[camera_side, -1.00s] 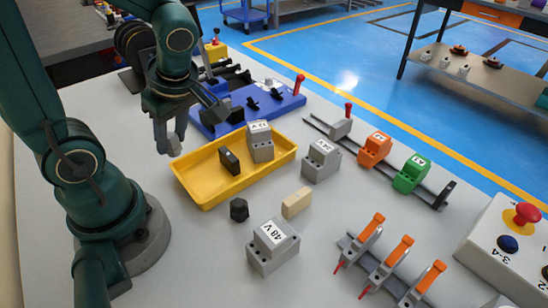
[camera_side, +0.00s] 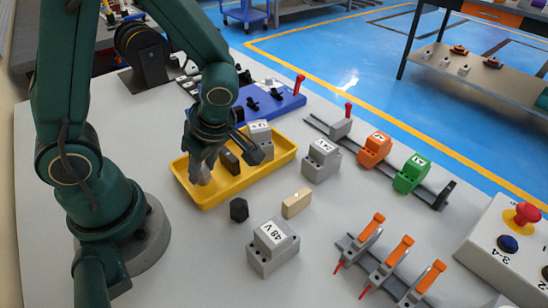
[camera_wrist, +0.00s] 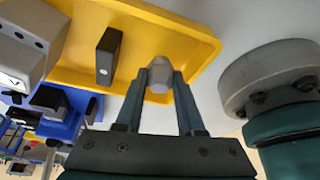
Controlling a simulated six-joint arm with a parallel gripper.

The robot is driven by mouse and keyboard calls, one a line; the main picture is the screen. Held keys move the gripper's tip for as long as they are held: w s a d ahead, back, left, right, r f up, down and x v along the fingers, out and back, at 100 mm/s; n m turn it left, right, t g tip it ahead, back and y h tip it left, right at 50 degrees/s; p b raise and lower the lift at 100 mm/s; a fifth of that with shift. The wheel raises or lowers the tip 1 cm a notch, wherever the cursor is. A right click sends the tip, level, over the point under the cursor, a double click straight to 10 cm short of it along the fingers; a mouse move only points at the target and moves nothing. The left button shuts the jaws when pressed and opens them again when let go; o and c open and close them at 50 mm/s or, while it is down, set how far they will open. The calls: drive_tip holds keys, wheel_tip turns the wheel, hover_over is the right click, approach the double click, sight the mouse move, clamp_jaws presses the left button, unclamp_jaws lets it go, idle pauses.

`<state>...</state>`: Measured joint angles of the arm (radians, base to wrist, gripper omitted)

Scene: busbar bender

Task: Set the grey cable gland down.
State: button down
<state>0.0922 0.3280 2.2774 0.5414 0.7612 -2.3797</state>
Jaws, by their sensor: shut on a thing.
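The grey cable gland (camera_side: 200,175) is between the fingertips of my gripper (camera_side: 203,161), at the left end of the yellow tray (camera_side: 238,191) in the side view. In the wrist view my gripper (camera_wrist: 159,88) is shut on the gland (camera_wrist: 159,70), whose rounded grey end sticks out past the fingers. Behind it there is the yellow tray floor and rim (camera_wrist: 196,30). I cannot tell whether the gland touches the tray floor.
In the tray, a black block (camera_side: 229,160) and a grey 12 V box (camera_side: 261,139) stand right of the gland. A black hexagonal piece (camera_side: 239,209), a beige block (camera_side: 296,203) and a 48 V box (camera_side: 272,247) stand in front. A blue base (camera_side: 285,105) lies behind.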

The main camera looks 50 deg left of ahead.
drive_tip(key=shift+f, duration=0.1)
drive_tip(key=c, duration=0.8)
unclamp_jaws()
drive_tip(key=d+r+m+t+h, duration=0.2)
drive_tip(key=d+r+m+t, duration=0.1)
drive_tip(key=r+m, duration=0.4)
drive_tip(key=s+d+r+m+t+h, duration=0.1)
drive_tip(key=r+m, duration=0.6)
drive_tip(key=m, duration=0.7)
drive_tip(key=d+t+h, duration=0.1)
drive_tip(key=d+t, duration=0.1)
drive_tip(key=shift+d+t, duration=0.35)
drive_tip(key=shift+t, duration=0.05)
drive_tip(key=shift+s, duration=0.1)
